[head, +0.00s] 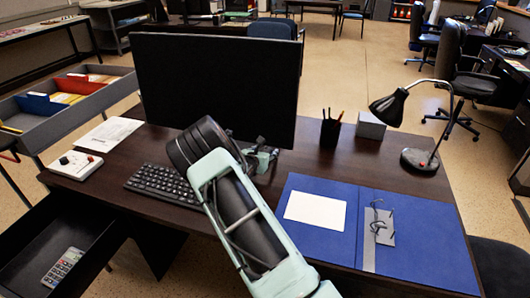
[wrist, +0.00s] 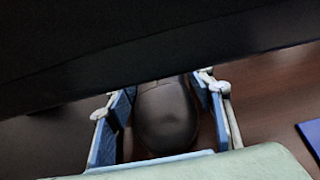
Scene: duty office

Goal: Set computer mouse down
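The computer mouse (wrist: 166,118), dark and rounded, sits between the two blue finger pads of my gripper (wrist: 168,88) in the wrist view. The pads flank it closely on both sides and look shut on it. In the head view my gripper (head: 262,158) is just in front of the monitor's lower edge, right of the keyboard, partly behind my arm. The mouse cannot be made out there. The dark wooden desk (head: 330,166) lies under the gripper; the gap between mouse and desk cannot be judged.
The large black monitor (head: 215,85) stands close behind my gripper. The keyboard (head: 163,182) is left, the blue folder (head: 420,235) right. A pen cup (head: 330,130), small box (head: 371,125) and lamp (head: 420,158) stand back right. An open drawer (head: 95,228) holds a remote (head: 63,267).

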